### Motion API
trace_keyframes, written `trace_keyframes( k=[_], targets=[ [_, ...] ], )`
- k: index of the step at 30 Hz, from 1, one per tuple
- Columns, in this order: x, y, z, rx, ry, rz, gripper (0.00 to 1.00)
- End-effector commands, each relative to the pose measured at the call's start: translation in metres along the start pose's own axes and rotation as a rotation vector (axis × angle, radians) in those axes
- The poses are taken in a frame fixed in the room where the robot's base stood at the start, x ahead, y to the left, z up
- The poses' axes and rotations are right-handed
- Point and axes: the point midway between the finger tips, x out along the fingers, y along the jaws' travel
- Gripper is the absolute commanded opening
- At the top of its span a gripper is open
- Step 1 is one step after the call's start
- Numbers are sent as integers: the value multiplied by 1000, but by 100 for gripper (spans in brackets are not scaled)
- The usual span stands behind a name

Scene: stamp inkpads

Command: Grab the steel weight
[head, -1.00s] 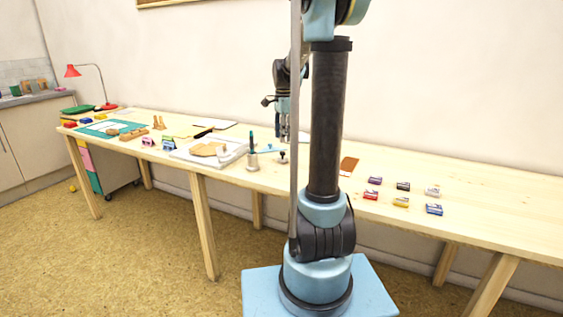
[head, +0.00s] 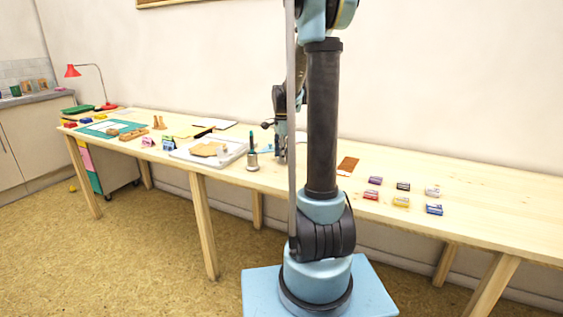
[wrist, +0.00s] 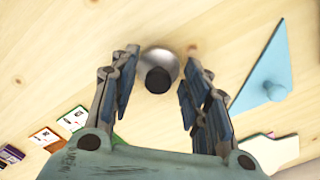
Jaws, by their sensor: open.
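The steel weight (wrist: 162,66) is a round, shiny silver piece with a black knob on top. In the wrist view it stands on the wooden table between the tips of my open gripper (wrist: 161,82), with a gap to the finger on each side. In the head view my gripper (head: 281,152) is low over the table behind my arm column, pointing down. It hides the weight there.
A light blue triangle (wrist: 264,68) with a knob lies right of the weight in the wrist view. Several small coloured boxes (wrist: 45,136) lie at lower left.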

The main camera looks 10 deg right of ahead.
Motion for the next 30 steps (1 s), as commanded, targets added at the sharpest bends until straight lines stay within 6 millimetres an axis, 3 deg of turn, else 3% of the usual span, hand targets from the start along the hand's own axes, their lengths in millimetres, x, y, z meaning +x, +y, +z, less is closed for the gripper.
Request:
trace_keyframes(
  k=[4, 10, 23, 30],
  targets=[
    [0, 0, 0, 0, 0, 0, 43],
    [0, 0, 0, 0, 0, 0, 0],
    [-4, 0, 0, 0, 0, 0, 0],
    [-35, 0, 0, 0, 0, 0, 0]
  ],
)
